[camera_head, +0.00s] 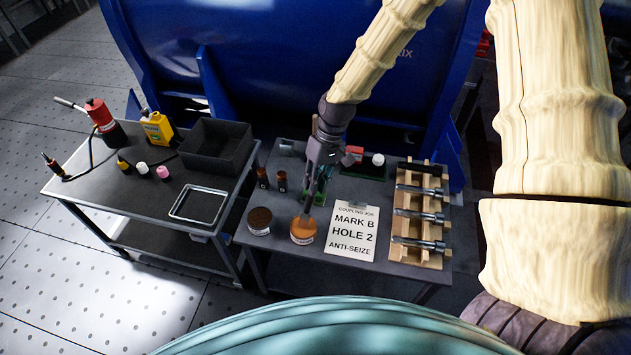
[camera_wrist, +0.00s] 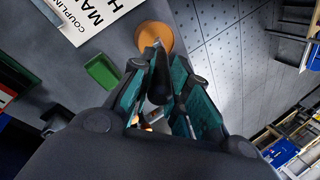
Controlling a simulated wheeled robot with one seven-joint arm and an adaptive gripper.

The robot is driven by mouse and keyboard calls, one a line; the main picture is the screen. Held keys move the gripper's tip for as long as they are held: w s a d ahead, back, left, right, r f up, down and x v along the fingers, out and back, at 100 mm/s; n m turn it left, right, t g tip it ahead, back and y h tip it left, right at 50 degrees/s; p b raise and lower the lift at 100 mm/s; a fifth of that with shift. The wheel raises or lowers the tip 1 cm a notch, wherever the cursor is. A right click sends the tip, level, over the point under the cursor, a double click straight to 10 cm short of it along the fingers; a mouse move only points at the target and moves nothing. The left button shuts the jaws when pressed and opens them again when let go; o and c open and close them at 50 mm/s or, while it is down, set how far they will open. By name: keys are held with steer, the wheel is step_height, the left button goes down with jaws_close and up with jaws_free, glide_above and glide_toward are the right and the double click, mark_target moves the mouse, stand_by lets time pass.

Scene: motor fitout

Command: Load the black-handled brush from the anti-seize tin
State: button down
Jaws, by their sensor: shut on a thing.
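My gripper (camera_head: 317,182) points down over the front middle of the right-hand bench. It is shut on the black-handled brush, whose dark handle (camera_wrist: 160,82) shows between the fingers in the wrist view. In the head view the brush (camera_head: 308,207) reaches down to the open tin with orange-copper contents (camera_head: 302,230). That tin also shows beyond the fingertips in the wrist view (camera_wrist: 157,36). The bristles are hidden, and I cannot tell whether they touch the paste. A paper card (camera_head: 352,233) reading "MARK B, HOLE 2, ANTI-SEIZE" lies right of the tin.
A dark round tin or lid (camera_head: 260,219) sits left of the orange one. Two small bottles (camera_head: 281,181) and a green tray (camera_wrist: 102,72) are close by. A wooden rack with bolts (camera_head: 421,215) stands at right. The left bench holds a black bin (camera_head: 216,146).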

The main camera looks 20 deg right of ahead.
steer(key=shift+s, duration=0.1)
steer(key=shift+r+p, duration=2.8)
steer(key=shift+r, duration=0.7)
steer(key=shift+f, duration=0.1)
